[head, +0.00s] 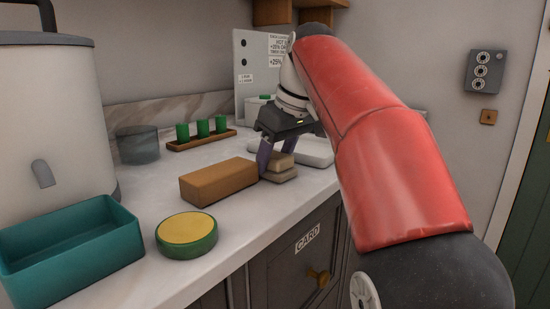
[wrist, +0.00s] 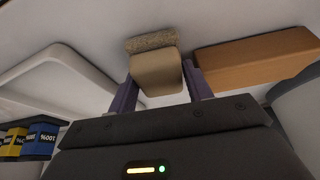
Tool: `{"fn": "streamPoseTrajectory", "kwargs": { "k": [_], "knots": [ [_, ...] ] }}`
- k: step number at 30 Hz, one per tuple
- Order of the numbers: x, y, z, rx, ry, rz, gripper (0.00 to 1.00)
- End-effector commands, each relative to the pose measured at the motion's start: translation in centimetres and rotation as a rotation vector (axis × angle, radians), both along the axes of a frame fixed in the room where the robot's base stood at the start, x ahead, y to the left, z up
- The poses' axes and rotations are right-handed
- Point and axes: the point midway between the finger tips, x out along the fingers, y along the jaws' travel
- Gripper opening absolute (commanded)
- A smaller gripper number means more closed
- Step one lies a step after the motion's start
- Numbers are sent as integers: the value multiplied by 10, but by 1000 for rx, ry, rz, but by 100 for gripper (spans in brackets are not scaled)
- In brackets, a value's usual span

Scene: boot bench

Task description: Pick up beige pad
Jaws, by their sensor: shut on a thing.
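The beige pad (head: 281,161) is near the counter's front edge in the head view, with a second beige layer or piece directly under it. In the wrist view the pad (wrist: 157,70) is smooth and pale, with a rougher tan strip beyond its far edge. My gripper (head: 276,158) points down with its purple fingers on either side of the pad. It is shut on the pad, as the wrist view (wrist: 161,86) also shows. I cannot tell whether the pad is clear of what lies under it.
A brown block (head: 218,182) lies close to the left of my gripper. A white tray (head: 318,158) is just behind right. A yellow-topped green round tin (head: 187,235) and a teal bin (head: 70,250) stand front left. Green pegs on a wooden rack (head: 202,142) stand behind.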

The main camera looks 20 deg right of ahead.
Motion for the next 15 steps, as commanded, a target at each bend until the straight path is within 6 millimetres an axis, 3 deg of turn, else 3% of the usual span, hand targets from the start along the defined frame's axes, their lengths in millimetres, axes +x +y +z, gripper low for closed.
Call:
{"fn": "streamPoseTrajectory", "kwargs": {
  "k": [8,15],
  "knots": [
    [1,0,53,1,-10,-1,27],
    [2,3,78,-5,-9,5,27]
  ]
}}
